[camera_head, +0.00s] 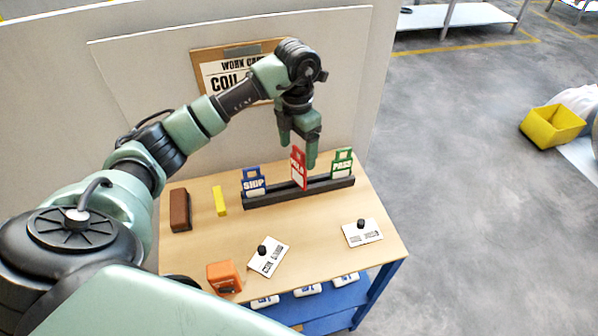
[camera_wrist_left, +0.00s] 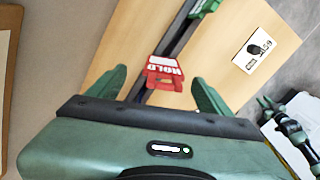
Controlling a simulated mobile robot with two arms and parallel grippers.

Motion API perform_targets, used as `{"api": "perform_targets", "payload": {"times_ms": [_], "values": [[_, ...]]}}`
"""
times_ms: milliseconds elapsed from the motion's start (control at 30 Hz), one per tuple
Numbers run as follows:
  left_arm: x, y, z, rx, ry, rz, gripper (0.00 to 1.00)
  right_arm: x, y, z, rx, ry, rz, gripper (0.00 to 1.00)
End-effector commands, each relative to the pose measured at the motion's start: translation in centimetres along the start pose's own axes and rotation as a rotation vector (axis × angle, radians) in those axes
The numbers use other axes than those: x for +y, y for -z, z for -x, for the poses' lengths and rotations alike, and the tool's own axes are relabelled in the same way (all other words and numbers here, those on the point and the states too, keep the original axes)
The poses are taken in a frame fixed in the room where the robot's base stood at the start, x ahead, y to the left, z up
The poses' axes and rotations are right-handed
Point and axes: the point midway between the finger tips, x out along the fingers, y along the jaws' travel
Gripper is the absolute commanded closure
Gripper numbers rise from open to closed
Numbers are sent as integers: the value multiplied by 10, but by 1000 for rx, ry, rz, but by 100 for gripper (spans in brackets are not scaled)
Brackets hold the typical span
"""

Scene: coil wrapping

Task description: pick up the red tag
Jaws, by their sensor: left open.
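The red tag (camera_head: 298,171), marked HOLD, stands upright in the middle of a dark slotted rack (camera_head: 270,196) on the wooden table. In the left wrist view the red tag (camera_wrist_left: 164,73) shows between and beyond the two green fingers. My left gripper (camera_head: 298,160) is open, just above and behind the red tag, with its fingers pointing down. My left gripper (camera_wrist_left: 160,85) holds nothing. Whether a finger touches the tag cannot be told.
A blue SHIP tag (camera_head: 254,184) and a green PASS tag (camera_head: 342,163) stand in the rack on either side. A brown block (camera_head: 180,210), yellow block (camera_head: 220,201), orange object (camera_head: 223,277) and two white cards lie on the table. A wall panel stands behind.

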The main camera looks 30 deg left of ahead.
Motion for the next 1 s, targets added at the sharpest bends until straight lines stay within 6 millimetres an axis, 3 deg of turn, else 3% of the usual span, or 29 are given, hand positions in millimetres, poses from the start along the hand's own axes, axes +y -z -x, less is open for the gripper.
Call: {"api": "perform_targets", "payload": {"times_ms": [300, 433, 733, 767, 967, 1000], "values": [[-7, 2, -37, 5, 4, 0, 20, 0, 0, 31, -4, 1, 1, 71], [-6, 1, -56, 2, 1, 1, 20, -1, -4, 34, -9, 2, 1, 71], [-6, 1, -63, 0, -1, -1, 20, -1, -6, 33, -13, 2, 1, 71], [-6, 1, -63, 0, -1, -1, 26, -1, -6, 33, -13, 2, 1, 71], [-6, 1, -63, 0, -1, -1, 81, -1, -6, 33, -13, 2, 1, 71], [-6, 1, -63, -1, -1, -1, 85, -1, -6, 33, -13, 2, 1, 71]]}}
